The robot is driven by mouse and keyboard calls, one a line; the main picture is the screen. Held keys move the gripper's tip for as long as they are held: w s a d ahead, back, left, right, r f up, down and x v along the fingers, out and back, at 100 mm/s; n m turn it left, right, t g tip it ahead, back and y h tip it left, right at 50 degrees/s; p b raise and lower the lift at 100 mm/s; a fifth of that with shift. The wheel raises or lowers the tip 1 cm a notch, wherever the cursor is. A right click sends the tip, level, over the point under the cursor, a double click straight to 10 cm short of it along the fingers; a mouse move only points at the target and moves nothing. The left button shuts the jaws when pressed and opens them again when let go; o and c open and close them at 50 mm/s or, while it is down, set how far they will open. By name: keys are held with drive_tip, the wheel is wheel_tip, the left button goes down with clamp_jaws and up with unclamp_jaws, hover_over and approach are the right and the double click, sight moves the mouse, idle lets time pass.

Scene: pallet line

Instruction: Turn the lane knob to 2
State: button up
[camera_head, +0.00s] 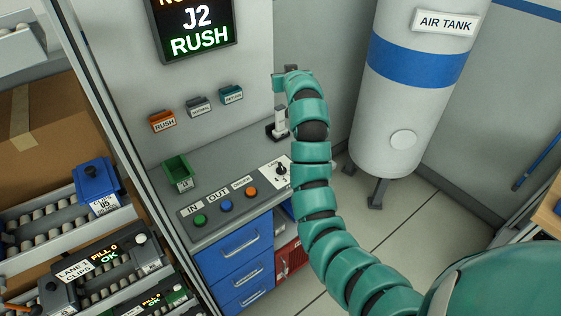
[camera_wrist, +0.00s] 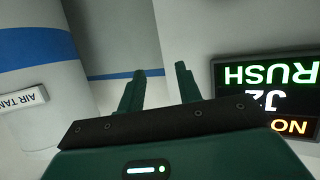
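The lane knob (camera_head: 281,169) is a small dark knob on a white plate marked LANE, at the right end of the grey console (camera_head: 225,190). Its plate shows small numerals, but I cannot read clearly which one it points to. My gripper (camera_head: 279,82) is at the end of my green arm, raised above the console's back right and well apart from the knob. In the wrist view my gripper's two green fingers (camera_wrist: 160,69) stand apart with nothing between them. The knob is not in the wrist view.
A white upright device (camera_head: 280,122) stands behind the knob, close to my arm. Left of the knob are an orange button (camera_head: 251,192), a blue button (camera_head: 225,206), a green button (camera_head: 200,220) and a green bin (camera_head: 178,172). The air tank (camera_head: 402,105) stands at right.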

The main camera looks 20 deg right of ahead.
drive_tip(key=s+a+f+g+y, duration=0.1)
drive_tip(key=s+f+g, duration=0.4)
drive_tip(key=f, duration=0.3)
drive_tip(key=s+a+f+g+y, duration=0.1)
drive_tip(key=s+a+f+g, duration=0.1)
drive_tip(key=s+f+g, duration=0.5)
drive_tip(key=n+t+b, duration=0.1)
drive_tip(key=t+b, duration=0.2)
drive_tip(key=b, duration=0.4)
approach(281, 166)
drive_tip(key=shift+p+x, duration=2.5)
drive_tip(key=shift+x, duration=1.8)
drive_tip(key=shift+w+d, duration=0.1)
clamp_jaws()
